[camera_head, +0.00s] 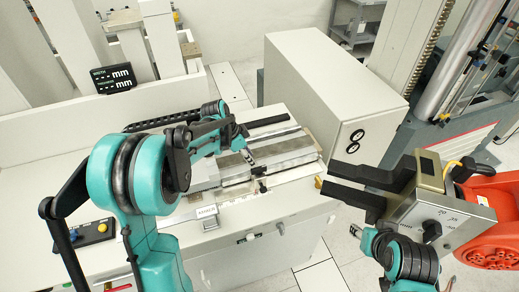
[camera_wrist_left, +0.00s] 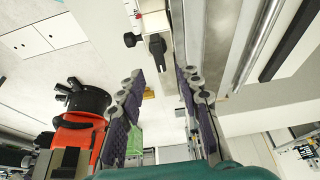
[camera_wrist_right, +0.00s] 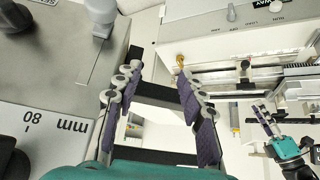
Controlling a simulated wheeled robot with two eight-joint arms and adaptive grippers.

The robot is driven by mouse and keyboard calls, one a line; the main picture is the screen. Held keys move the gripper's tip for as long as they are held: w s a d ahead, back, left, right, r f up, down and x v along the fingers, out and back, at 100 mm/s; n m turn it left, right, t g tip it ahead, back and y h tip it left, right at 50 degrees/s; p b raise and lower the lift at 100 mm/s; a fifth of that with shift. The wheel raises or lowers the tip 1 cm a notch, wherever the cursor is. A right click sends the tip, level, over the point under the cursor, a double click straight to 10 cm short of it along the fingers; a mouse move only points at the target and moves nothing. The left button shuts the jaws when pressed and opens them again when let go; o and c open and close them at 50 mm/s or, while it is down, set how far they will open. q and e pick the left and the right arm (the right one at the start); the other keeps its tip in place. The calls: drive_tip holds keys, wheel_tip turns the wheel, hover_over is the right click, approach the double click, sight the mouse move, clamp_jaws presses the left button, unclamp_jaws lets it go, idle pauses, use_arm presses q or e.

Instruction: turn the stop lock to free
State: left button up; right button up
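A small black lever (camera_wrist_left: 157,45) and a round black knob (camera_wrist_left: 130,40) sit at the end of a pale scaled bar in the left wrist view; no label shows which is the stop lock. A black handle (camera_head: 262,187) shows on the bench machine's front rail in the head view. My left gripper (camera_head: 248,154) is above the rail. Its fingers (camera_wrist_left: 162,75) are open and empty, with the lever ahead, apart from them. My right gripper (camera_wrist_right: 155,80) is open beside the grey gauge; its dark bars show between and beyond the fingers, contact unclear.
The gauge box (camera_head: 436,215) with two black jaws and a red machine part (camera_head: 490,225) stand at right. A pale cabinet (camera_head: 330,90) is behind the rail. A brass knob (camera_head: 318,183) is at the rail's right end. A small button box (camera_head: 92,232) lies at left.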

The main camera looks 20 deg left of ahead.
sight(258, 168)
use_arm(q)
drive_tip(key=shift+x, duration=3.75)
clamp_jaws()
